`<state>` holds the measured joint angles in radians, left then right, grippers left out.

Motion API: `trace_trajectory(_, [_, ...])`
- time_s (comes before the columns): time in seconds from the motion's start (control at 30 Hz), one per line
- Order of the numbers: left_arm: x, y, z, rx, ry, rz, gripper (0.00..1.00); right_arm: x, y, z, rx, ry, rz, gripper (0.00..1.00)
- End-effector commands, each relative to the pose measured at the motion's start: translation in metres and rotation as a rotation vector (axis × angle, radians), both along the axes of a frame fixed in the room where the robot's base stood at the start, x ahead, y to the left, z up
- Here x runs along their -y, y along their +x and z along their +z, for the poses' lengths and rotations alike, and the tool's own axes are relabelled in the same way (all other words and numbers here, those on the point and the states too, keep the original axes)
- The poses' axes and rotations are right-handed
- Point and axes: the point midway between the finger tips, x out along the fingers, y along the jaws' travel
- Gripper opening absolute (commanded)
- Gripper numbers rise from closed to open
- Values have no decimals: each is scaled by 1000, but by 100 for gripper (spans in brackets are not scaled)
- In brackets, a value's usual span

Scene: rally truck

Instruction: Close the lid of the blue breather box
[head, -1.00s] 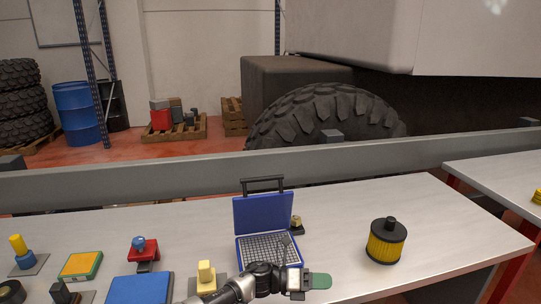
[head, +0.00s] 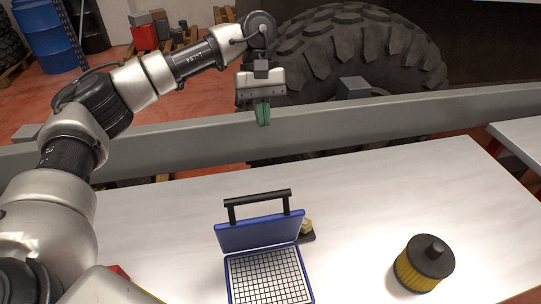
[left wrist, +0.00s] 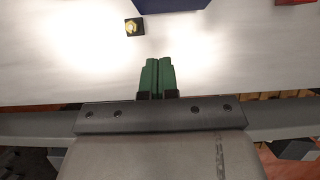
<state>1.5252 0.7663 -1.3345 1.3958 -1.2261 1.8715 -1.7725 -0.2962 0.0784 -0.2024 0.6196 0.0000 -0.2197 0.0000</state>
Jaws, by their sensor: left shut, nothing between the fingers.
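The blue breather box stands on the workbench in the head view. Its lid (head: 262,233) is raised, with a black handle on its top edge. Its base (head: 268,276) lies open towards me and shows a white grid inside. My left gripper (head: 263,122) is above and behind the box, over the grey beam, pointing down. Its green fingers are together and empty, and apart from the lid. In the left wrist view the shut fingers (left wrist: 157,62) point towards the bench, and a blue edge of the box (left wrist: 172,4) shows at the top. My right gripper is not in view.
A small brass fitting on a black base (head: 307,231) stands right behind the box. A yellow and black filter (head: 425,263) stands at the right. The grey beam (head: 350,124) runs behind the bench, with a big tyre (head: 350,55) beyond. The bench between box and beam is clear.

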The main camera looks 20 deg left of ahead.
Motion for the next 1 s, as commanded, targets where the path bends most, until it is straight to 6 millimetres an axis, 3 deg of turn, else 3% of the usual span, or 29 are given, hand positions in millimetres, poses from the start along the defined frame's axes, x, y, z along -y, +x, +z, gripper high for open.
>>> trace_trajectory(0.17, [4,-8,-16,-4,4,-6,0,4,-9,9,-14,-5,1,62])
trace_trajectory(0.53, [23,-33,-86,-6,2,-3,0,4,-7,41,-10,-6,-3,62])
trace_trajectory(0.7, [38,-52,-94,-2,1,-3,0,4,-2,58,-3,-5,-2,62])
trace_trajectory(1.0, [46,-62,-104,0,0,0,0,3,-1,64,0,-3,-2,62])
